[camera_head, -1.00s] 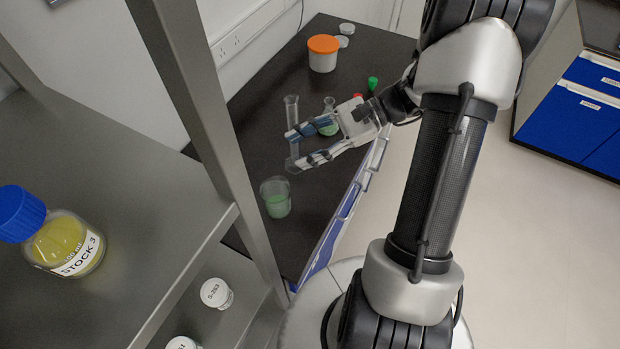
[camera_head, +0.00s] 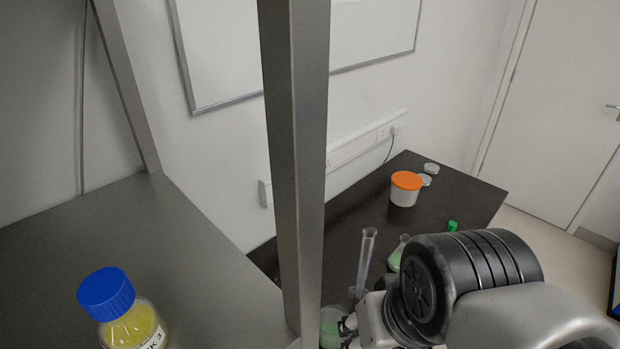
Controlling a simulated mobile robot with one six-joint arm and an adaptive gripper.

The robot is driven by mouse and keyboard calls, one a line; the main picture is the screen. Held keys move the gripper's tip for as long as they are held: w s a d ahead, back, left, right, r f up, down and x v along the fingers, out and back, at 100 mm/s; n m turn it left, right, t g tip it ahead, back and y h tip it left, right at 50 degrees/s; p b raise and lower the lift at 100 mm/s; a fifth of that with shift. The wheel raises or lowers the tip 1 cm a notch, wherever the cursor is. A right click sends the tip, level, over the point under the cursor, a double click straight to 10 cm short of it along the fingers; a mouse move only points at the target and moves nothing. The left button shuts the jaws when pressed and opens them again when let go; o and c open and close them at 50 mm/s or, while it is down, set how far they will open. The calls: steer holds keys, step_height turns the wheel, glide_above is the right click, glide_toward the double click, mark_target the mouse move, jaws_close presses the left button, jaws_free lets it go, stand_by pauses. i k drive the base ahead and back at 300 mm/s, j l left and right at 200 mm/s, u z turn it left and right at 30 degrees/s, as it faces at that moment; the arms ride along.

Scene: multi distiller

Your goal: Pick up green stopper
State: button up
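The green stopper (camera_head: 452,226) is on the dark bench, to the right of the flask and just above my arm in the picture. It is small in this view, and its lower part is close to the arm's outline. My gripper (camera_head: 350,322) is at the lower middle, beside the beaker of green liquid (camera_head: 331,331). My own arm covers most of it, so its fingers cannot be made out. The stopper is well up and to the right of the gripper in the picture, clearly apart from it.
A tall glass cylinder (camera_head: 366,262) and a flask of green liquid (camera_head: 397,256) stand near my gripper. A white tub with an orange lid (camera_head: 405,187) is farther back. A grey shelf post (camera_head: 296,150) stands left of the bench. A blue-capped bottle (camera_head: 110,300) stands on the shelf.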

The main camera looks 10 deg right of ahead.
mark_target(452, 225)
steer(key=z, duration=0.8)
steer(key=l, duration=0.45)
steer(key=i+l+u, duration=0.25)
steer(key=i+l, duration=0.15)
steer(key=l, duration=0.25)
steer(key=i+l+u, duration=0.1)
steer(key=l, duration=0.25)
steer(key=i+l+u, duration=0.1)
steer(key=l, duration=0.25)
steer(key=i+l+u, duration=0.15)
steer(key=l, duration=0.25)
steer(key=i+l+u, duration=0.1)
steer(key=l, duration=0.25)
steer(key=i+l+u, duration=0.1)
steer(key=i, duration=0.45)
steer(key=l, duration=0.1)
